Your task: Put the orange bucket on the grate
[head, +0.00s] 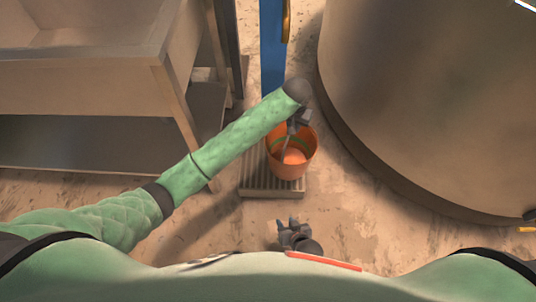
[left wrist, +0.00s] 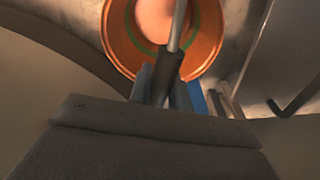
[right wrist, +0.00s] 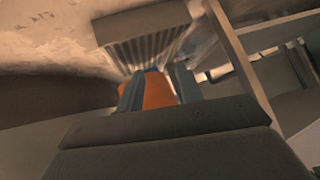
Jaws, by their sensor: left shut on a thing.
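The orange bucket (head: 299,169) has a green band inside and shows over the upper right part of the slatted grate (head: 257,187) in the head view. I cannot tell whether its base touches the slats. My left gripper (head: 297,122) is above the bucket, shut on its grey handle. The left wrist view shows the handle rod (left wrist: 179,28) running from the fingers (left wrist: 165,88) across the bucket's mouth (left wrist: 117,38). My right gripper (head: 288,224) is open and empty, near my body. In the right wrist view, part of the bucket (right wrist: 158,92) shows beyond its fingers, by the grate (right wrist: 145,42).
A large round tank wall (head: 430,100) stands on the right. A bench-like box with legs (head: 100,75) stands on the left. A blue post (head: 272,45) is just behind the bucket. Bare floor (head: 350,225) lies around the grate's front and right.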

